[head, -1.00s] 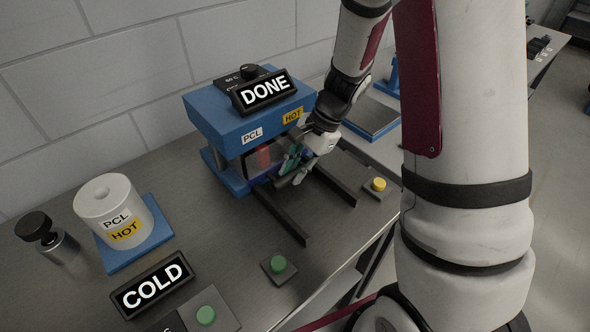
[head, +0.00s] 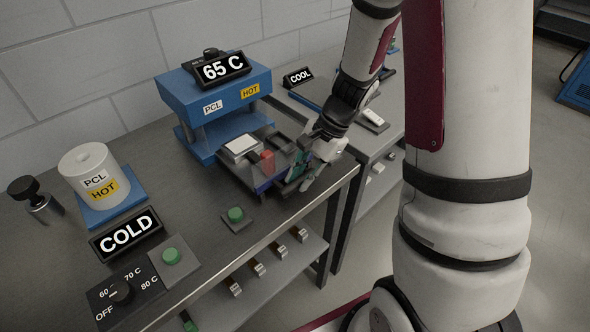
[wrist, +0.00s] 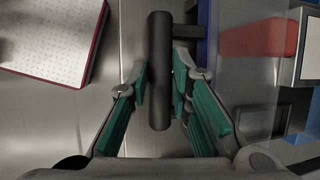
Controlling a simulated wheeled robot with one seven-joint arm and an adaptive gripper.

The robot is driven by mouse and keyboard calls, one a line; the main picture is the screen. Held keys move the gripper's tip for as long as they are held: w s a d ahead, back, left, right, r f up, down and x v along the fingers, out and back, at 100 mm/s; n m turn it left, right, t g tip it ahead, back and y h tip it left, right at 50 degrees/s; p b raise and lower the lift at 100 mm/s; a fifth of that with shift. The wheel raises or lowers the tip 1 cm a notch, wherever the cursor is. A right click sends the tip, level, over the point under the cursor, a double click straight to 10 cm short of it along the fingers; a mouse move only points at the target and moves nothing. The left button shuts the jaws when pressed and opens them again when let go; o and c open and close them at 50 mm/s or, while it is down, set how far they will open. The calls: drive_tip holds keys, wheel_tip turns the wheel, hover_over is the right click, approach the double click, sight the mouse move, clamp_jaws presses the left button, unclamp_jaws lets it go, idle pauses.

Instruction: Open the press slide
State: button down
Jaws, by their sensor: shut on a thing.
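The blue press (head: 215,90) stands on the steel bench with a "65 C" display (head: 222,68) on top. Its dark slide (head: 238,174) is drawn well out of the front, toward the bench edge. A white-topped block (head: 241,146) and a red piece (head: 267,162) are on the slide; the red piece also shows in the wrist view (wrist: 258,38). My gripper (head: 304,166) is at the slide's outer end. In the wrist view my gripper (wrist: 160,80) has its green fingers shut on the dark bar handle (wrist: 159,45). The handle's fixing is partly hidden.
A white PCL drum (head: 88,172) on a blue pad, a "COLD" display (head: 126,233), green buttons (head: 236,214) and a temperature dial (head: 121,292) are at left and front. A second bench with a "COOL" display (head: 298,77) adjoins at right.

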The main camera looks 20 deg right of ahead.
drive_tip(key=shift+s+d, duration=0.15)
drive_tip(key=shift+s, duration=0.25)
drive_tip(key=c, duration=1.4)
unclamp_jaws()
drive_tip(key=shift+c, duration=0.2)
drive_tip(key=v, duration=1.2)
drive_tip(key=s+a+r+n+t+h, duration=0.2)
drive_tip(key=s+a+r+n, duration=0.2)
drive_tip(key=s+r+n, duration=0.2)
drive_tip(key=s+a+r+n+t+h, duration=0.2)
drive_tip(key=s+a+r+n+h, duration=0.1)
drive_tip(key=s+r+n, duration=0.3)
drive_tip(key=s+a+n, duration=0.1)
drive_tip(key=s+n, duration=0.1)
drive_tip(key=s, duration=0.1)
drive_tip(key=shift+s+r, duration=0.25)
drive_tip(key=shift+r, duration=0.1)
